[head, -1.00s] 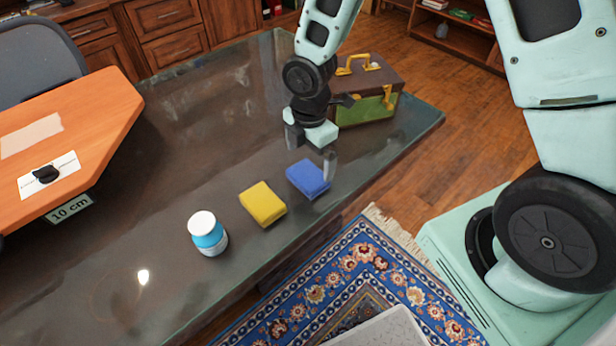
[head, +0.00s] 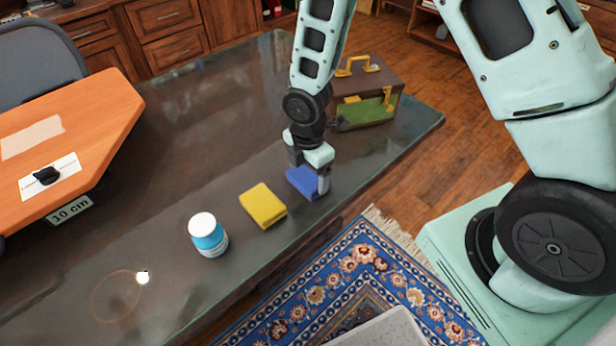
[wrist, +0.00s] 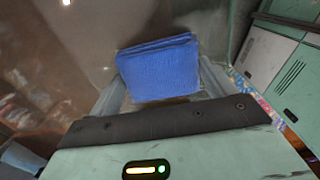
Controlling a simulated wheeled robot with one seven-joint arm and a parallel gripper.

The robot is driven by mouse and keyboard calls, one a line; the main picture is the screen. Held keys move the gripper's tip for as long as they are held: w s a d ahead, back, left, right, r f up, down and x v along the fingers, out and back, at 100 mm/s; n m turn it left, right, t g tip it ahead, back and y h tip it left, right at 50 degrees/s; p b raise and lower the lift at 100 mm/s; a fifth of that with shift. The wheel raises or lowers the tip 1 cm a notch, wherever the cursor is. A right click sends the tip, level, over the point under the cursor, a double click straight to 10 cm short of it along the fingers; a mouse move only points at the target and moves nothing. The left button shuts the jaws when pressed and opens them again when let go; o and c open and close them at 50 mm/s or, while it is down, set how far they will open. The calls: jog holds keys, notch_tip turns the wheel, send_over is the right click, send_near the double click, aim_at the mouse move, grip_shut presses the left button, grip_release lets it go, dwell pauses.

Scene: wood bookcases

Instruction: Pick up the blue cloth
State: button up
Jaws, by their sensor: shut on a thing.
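The blue cloth (head: 303,181) is a folded, block-like piece on the dark glass table. My gripper (head: 309,183) is lowered over it, with its fingers at the cloth's sides. In the wrist view the blue cloth (wrist: 160,68) sits between the two fingers of my gripper (wrist: 160,95), and the gripper is shut on it. The cloth appears to be still at table level. Part of the cloth is hidden behind the gripper in the head view.
A yellow cloth (head: 263,205) lies just left of the blue one. A white-capped blue bottle (head: 208,236) stands farther left. A brown and green case (head: 366,92) stands behind my gripper. The table's front edge is close to the cloth, above a patterned rug (head: 375,275).

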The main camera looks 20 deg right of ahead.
aim_at(308, 175)
notch_tip(308, 175, up, 10)
dwell(0.6)
jog(key=shift+o, duration=0.5)
jog(key=shift+p, duration=0.3)
